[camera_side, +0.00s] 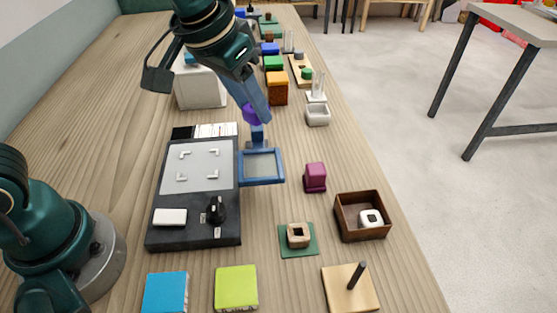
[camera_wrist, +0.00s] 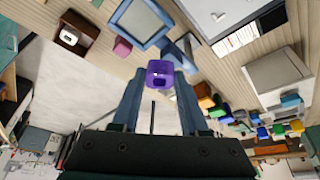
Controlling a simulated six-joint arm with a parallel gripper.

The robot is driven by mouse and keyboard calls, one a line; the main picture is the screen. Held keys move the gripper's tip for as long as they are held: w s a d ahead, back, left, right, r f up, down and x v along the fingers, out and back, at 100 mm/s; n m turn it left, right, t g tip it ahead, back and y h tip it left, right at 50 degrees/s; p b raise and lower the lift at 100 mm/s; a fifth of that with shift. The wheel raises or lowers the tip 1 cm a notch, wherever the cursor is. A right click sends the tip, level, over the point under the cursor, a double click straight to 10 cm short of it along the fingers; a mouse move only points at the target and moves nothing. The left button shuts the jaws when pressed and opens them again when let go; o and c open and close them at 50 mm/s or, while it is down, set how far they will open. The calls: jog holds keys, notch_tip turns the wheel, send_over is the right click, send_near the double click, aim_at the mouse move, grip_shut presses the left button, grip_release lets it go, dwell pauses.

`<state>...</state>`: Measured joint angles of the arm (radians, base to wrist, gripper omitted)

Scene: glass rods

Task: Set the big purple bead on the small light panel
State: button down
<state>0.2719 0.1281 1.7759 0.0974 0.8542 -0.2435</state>
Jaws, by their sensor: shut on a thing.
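The big purple bead (camera_side: 251,115) is held between the blue fingers of my gripper (camera_side: 257,111), up off the table. In the wrist view the bead (camera_wrist: 160,73) sits between the fingertips, with a dark hole showing in its face. A small square panel with a blue frame (camera_side: 279,181) and a pale middle lies on the table, just below and in front of the bead in the side view. I take it for the small light panel. In the wrist view its frame (camera_wrist: 166,36) shows above the bead. A blue piece stands at its back edge.
A dark board (camera_side: 192,238) with a grey plate and knob lies left of the panel. A magenta block (camera_side: 315,178) and a brown box (camera_side: 362,233) stand to the right. A white block (camera_side: 200,90) and several coloured blocks are behind. Blue and lime squares lie in front.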

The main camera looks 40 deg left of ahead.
jog(key=s+a+n+g+y, duration=0.1)
jog(key=s+a+n+y, duration=0.1)
jog(key=s+a+n, duration=0.5)
jog(key=s+a+n+y, duration=0.2)
jog(key=s+a+n, duration=0.15)
jog(key=a, duration=0.85)
send_over(199, 163)
jog(key=s+d, duration=0.1)
jog(key=shift+m, duration=0.25)
notch_tip(199, 163, down, 7)
jog(key=shift+s+d+f, duration=0.1)
jog(key=shift+f, duration=2.1)
jog(key=shift+f, duration=0.2)
jog(key=shift+c, duration=2.1)
grip_release()
